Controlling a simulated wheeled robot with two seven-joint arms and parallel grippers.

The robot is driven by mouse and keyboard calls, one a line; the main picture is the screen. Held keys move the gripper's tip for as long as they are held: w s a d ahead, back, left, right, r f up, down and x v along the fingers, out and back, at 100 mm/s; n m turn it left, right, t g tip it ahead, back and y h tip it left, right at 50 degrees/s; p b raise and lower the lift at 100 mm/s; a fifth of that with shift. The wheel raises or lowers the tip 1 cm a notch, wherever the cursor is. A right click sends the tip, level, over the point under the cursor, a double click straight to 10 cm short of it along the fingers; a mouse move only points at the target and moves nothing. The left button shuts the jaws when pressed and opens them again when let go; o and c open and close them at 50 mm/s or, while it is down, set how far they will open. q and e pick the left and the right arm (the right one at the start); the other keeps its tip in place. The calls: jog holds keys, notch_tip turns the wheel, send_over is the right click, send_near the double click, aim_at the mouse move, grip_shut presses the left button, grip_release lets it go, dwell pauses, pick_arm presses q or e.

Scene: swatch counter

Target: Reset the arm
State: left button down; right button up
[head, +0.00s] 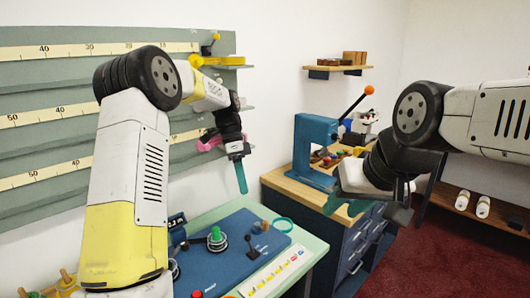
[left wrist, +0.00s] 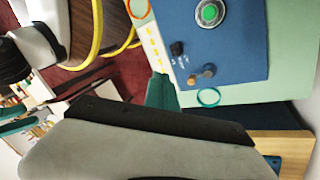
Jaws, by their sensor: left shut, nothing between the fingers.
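My left gripper (head: 241,178) hangs with its teal fingers pointing down, above the back of the green counter (head: 215,213). The fingers are together and hold nothing. In the left wrist view the teal fingers (left wrist: 162,92) show as one piece over the edge of the counter, apart from the items on it. My right gripper (head: 344,206) is in front of the wooden-topped cabinet, at the right. Its two teal fingertips show apart with nothing between them.
A blue press (head: 315,145) with an orange-tipped lever stands on the cabinet (head: 285,182). A grey panel with measuring strips (head: 45,120) is at left.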

pick_arm(q)
jog(key=s+a+r+n+t, duration=0.2)
jog(key=s+r+n, duration=0.2)
jog(key=s+r, duration=0.25)
jog(key=s+a+r+n+t, duration=0.1)
jog(key=s+n+t, duration=0.3)
jog(key=s, duration=0.5)
jog(key=s+a+r+n+t, duration=0.2)
jog(key=s+a+n+t, duration=0.1)
jog(key=s+n, duration=0.4)
jog(key=s+t, duration=0.1)
jog(key=s, duration=0.1)
jog(key=shift+s+a+r, duration=0.15)
jog(key=shift+s+a, duration=0.2)
